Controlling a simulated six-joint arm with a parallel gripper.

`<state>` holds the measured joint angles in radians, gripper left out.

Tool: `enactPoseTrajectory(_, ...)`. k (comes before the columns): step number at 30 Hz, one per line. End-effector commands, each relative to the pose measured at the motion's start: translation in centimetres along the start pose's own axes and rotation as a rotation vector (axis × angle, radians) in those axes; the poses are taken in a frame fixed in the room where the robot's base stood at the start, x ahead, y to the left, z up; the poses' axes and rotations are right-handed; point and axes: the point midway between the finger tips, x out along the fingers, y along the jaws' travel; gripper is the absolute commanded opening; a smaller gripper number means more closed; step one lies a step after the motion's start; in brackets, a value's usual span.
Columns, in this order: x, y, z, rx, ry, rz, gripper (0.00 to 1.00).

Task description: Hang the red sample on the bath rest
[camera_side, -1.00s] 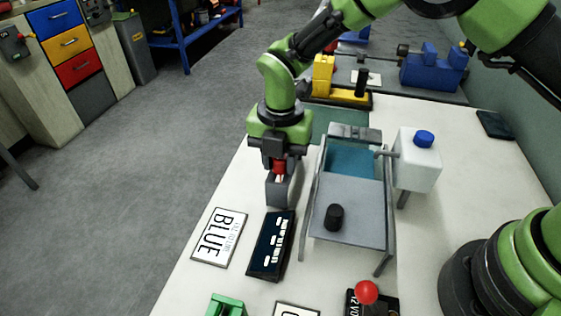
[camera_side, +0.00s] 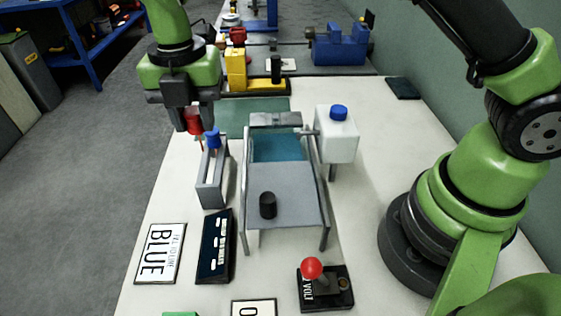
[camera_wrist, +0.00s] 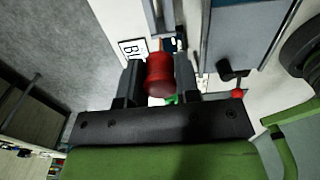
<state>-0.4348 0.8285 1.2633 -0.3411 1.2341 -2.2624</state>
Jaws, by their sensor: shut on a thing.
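My gripper (camera_side: 194,126) is shut on the red sample (camera_side: 193,117), which hangs upright below the jaws. In the wrist view the red sample (camera_wrist: 160,74) sits between both fingers. It is above the grey rack (camera_side: 212,186), toward its far left, and appears clear of it. A blue-topped sample (camera_side: 212,139) stands in the rack. The bath (camera_side: 281,149), with teal liquid, is to the right of the rack. A grey bar-like piece (camera_side: 275,119) lies across its far end; I cannot tell for sure whether it is the bath rest.
A white bottle with a blue cap (camera_side: 338,140) stands at the bath's right. A black knob (camera_side: 268,205) sits on the bath's grey cover. A red-balled lever (camera_side: 312,268), a dark panel (camera_side: 216,246) and a BLUE card (camera_side: 160,254) are nearer. A yellow fixture (camera_side: 236,70) stands behind.

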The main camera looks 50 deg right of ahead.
Motion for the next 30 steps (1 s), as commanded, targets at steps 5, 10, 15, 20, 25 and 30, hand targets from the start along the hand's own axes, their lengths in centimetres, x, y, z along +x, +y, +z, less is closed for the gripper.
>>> enactPoseTrajectory(5, 0.0, 0.0, 0.0, 0.0, 0.0, 0.0, 0.08)
enactPoseTrajectory(10, 0.0, 0.0, 0.0, 0.0, 0.0, 0.0, 0.08)
enactPoseTrajectory(15, 0.0, 0.0, 0.0, 0.0, 0.0, 0.0, 0.08)
enactPoseTrajectory(20, 0.0, -0.4, 0.6, 0.02, 0.0, 0.0, 0.08)
enactPoseTrajectory(25, -0.3, -3.1, 4.7, 0.157, 0.0, 0.0, 0.08)
enactPoseTrajectory(30, -0.6, -7.7, 9.6, 0.347, -0.001, 0.0, 0.08)
